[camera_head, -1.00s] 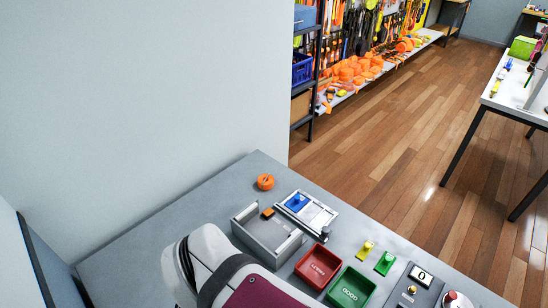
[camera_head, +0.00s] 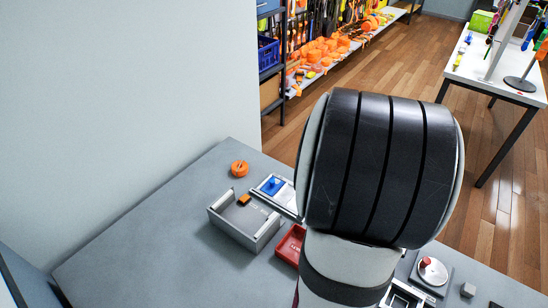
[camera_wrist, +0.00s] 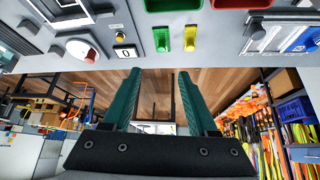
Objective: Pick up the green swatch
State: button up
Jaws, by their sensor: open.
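The green swatch (camera_wrist: 161,39), a small green block with a knob, shows in the wrist view on the grey table at the top of the picture. A yellow swatch (camera_wrist: 190,38) sits just right of it. My gripper (camera_wrist: 158,76) has two teal fingers, apart and with nothing between them. The fingertips appear below the green swatch in the picture, clear of it. In the head view my arm hides the green swatch, the yellow swatch and my gripper.
An orange round piece (camera_head: 239,168), a grey box (camera_head: 245,222), a blue swatch (camera_head: 272,183) and a red tray (camera_head: 289,245) are on the table. A green tray (camera_wrist: 185,4) lies above the swatches in the wrist view. A red-knobbed dial (camera_head: 432,270) stands right of my arm.

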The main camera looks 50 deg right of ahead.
jog(key=x, duration=1.4)
jog(key=shift+w+d+f, duration=0.15)
jog(key=shift+f, duration=0.15)
grip_shut()
